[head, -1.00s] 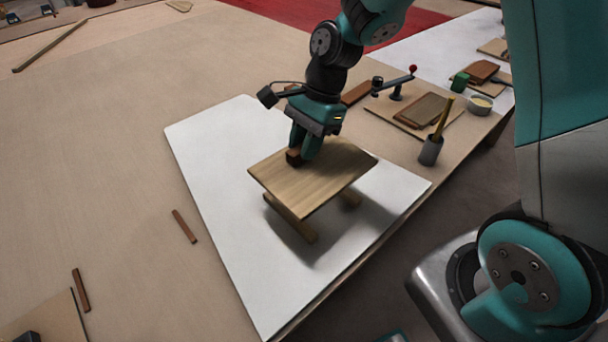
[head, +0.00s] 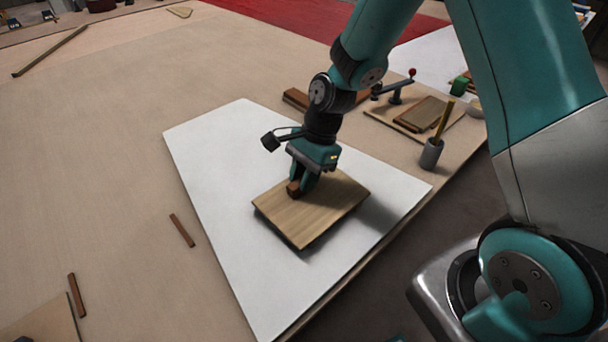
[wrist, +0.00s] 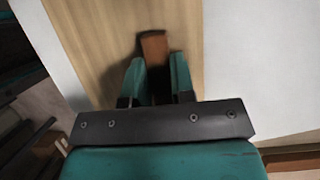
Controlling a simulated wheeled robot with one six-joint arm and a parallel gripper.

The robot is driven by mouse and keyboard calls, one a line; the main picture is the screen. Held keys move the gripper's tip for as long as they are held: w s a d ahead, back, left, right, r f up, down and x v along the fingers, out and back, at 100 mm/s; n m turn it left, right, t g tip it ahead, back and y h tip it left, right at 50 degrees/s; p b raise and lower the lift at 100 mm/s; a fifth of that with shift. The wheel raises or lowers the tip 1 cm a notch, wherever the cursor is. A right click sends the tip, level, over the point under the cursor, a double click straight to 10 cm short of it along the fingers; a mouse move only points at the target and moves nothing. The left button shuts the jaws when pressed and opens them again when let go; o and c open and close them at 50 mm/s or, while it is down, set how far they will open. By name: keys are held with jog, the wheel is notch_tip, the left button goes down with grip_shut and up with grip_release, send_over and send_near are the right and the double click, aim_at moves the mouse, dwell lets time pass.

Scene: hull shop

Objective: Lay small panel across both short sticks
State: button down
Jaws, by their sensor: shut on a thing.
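The small panel (head: 325,212) is a flat square of pale wood with a small brown block (head: 293,188) on its top as a grip. My gripper (head: 297,187) is shut on this block, above the panel's left part. The panel lies low over the white sheet, roughly level, with a shadow to its right. In the wrist view the panel (wrist: 95,35) fills much of the picture, and the brown block (wrist: 154,47) stands between my fingers.
The white sheet (head: 215,165) lies on the tan bench, with clear room left of the panel. Two thin brown strips (head: 181,230) lie at the left. A grey cup (head: 431,154) and a board with brown pieces (head: 425,112) stand at the right near the bench edge.

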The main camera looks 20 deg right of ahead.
jog(key=c, duration=1)
grip_release()
jog(key=shift+o, duration=0.2)
jog(key=shift+r, duration=0.1)
jog(key=p+v, duration=0.1)
jog(key=v, duration=1.1)
jog(key=s+a+r+n, duration=0.4)
jog(key=s+r+n, duration=0.1)
jog(key=s+n, duration=0.5)
jog(key=s+a+r+n+t, duration=0.1)
jog(key=s+a+r+n, duration=0.4)
jog(key=s+n, duration=0.5)
jog(key=shift+n, duration=0.8)
jog(key=shift+r, duration=0.1)
notch_tip(320, 180, up, 4)
jog(key=p, duration=0.4)
